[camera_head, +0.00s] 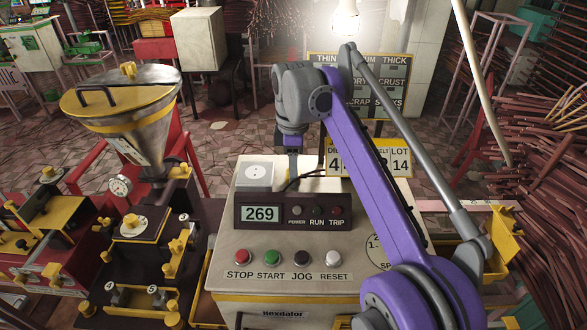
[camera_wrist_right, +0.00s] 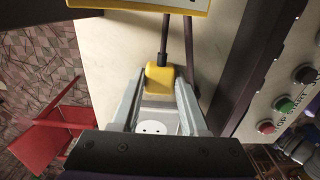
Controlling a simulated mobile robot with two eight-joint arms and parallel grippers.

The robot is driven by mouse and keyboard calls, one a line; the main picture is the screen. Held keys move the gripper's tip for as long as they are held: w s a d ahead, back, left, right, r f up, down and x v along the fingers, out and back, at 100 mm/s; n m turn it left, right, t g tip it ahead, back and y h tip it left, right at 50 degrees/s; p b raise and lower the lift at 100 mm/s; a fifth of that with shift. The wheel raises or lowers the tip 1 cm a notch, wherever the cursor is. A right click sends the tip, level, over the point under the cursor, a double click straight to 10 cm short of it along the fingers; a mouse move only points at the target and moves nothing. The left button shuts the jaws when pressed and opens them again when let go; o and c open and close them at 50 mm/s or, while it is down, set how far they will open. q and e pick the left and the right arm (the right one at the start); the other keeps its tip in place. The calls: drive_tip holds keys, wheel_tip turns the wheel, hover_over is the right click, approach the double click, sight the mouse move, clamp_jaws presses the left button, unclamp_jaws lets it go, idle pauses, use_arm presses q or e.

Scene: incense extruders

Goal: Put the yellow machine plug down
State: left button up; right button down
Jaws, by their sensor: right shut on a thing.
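The yellow machine plug (camera_wrist_right: 159,80) is between the fingertips of my right gripper (camera_wrist_right: 161,88) in the wrist view. Its dark cable (camera_wrist_right: 165,38) leads away from the fingers. A white wall-type socket (camera_wrist_right: 153,127) lies between the fingers, nearer the palm in that picture, and the plug is apart from it. My left gripper is not in view.
The box carries a 269 display (camera_head: 261,213) and several buttons. A yellow-framed number sign (camera_head: 396,160) stands behind it. A steel hopper with a yellow lid (camera_head: 120,92) is at the left. Brown stick bundles (camera_head: 545,145) fill the right.

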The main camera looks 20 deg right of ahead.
drive_tip(key=shift+c, duration=2.1)
unclamp_jaws()
use_arm(q)
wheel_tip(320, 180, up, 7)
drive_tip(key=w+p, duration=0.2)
drive_tip(key=p, duration=0.3)
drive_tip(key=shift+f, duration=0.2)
use_arm(e)
wheel_tip(320, 180, up, 13)
drive_tip(key=shift+r, duration=0.15)
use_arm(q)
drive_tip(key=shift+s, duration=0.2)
